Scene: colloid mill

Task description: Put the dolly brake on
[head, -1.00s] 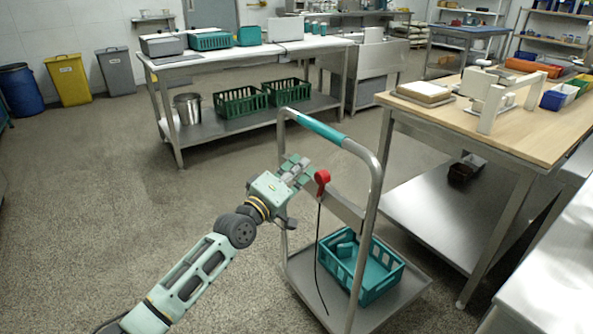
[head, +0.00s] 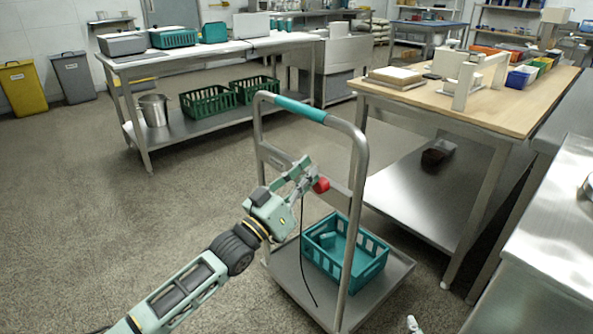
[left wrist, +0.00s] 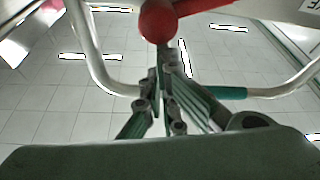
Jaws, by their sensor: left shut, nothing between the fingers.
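The dolly (head: 360,160) is a grey metal cart with a tall looped handle and a teal grip (head: 300,108). A red brake lever with a round knob (head: 321,186) sits at its crossbar, and its knob points out and down. In the left wrist view the red knob (left wrist: 158,22) is close, with its red arm running to the upper right. My left gripper (head: 309,172) is shut and empty, with its fingertips right at the knob; I cannot tell whether they touch it. My right gripper is not clearly in view.
A teal crate (head: 372,262) stands on the dolly deck, and a black cable hangs from the lever area. A wooden-topped table (head: 440,98) is close on the right, a steel counter (head: 545,255) nearer. Floor is free on the left. A small pale thing at the bottom edge is unclear.

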